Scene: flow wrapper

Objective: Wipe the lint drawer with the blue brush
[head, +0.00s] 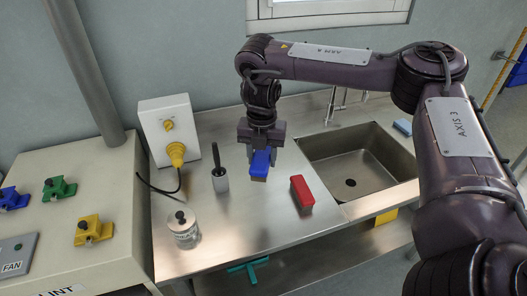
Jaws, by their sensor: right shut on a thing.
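The blue brush (260,162) has a blue top and a pale lower side. It is at the middle of the steel counter, left of the sink. My right gripper (261,147) reaches down from above and is shut on it. I cannot tell whether the brush still touches the counter. The lint drawer itself is not clearly seen; a panel marked LINT (62,291) shows at the bottom left edge, cut off by the frame. My left gripper is not in view.
A red brush (301,193) lies right of the blue one, before the sink (357,160). A dark-handled tool in a holder (220,177) and a lidded jar (184,229) stand to the left. A grey box with a yellow plug (175,153) stands behind.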

